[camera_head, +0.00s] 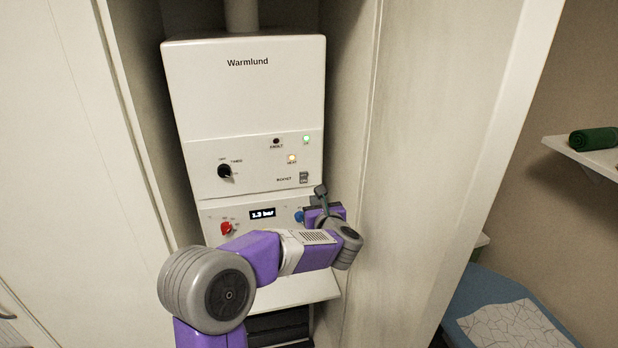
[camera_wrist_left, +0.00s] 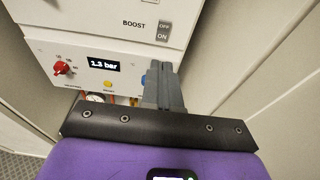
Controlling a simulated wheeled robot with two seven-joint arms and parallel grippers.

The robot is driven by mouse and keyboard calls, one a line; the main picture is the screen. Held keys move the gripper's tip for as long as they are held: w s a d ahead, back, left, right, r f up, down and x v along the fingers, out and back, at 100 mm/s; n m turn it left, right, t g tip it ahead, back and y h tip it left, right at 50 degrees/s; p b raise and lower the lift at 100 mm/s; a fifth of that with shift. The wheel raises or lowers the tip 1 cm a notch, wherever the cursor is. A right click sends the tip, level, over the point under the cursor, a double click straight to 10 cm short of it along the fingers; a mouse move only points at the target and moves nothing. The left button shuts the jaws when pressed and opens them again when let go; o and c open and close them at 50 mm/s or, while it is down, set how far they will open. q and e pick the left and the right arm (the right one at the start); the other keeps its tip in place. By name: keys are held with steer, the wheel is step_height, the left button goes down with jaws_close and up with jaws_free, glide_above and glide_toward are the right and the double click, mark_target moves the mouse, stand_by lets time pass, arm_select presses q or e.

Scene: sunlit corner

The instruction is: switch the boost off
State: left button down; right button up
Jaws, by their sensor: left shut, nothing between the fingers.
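The white boiler (camera_head: 243,90) stands in the open cupboard. Its boost switch (camera_head: 304,177) is a small dark rocker at the lower right of the upper panel. In the left wrist view the switch (camera_wrist_left: 164,31) shows OFF on the upper half and ON on the lower; I cannot tell which half is pressed in. An amber lamp (camera_head: 292,158) above it is lit. My left gripper (camera_head: 320,190) is shut and empty, just below and right of the switch, apart from it in the picture. In the left wrist view its fingertips (camera_wrist_left: 160,68) are below the switch.
A black timer knob (camera_head: 225,171), a red knob (camera_head: 227,228), a blue knob (camera_head: 299,216) and a display (camera_head: 262,213) reading 1.3 bar are on the panels. A green lamp (camera_head: 306,139) is lit. The cupboard's right side wall (camera_head: 346,120) is close to my gripper.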

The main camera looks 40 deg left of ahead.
arm_select(q)
steer(key=p, duration=0.4)
glide_toward(304, 176)
steer(key=x, duration=0.4)
steer(key=shift+w+a+f, duration=0.1)
steer(key=shift+a+f, duration=0.15)
steer(key=shift+a, duration=0.1)
steer(key=shift+x, duration=0.85)
steer(key=shift+w+r, duration=0.1)
steer(key=shift+r, duration=0.2)
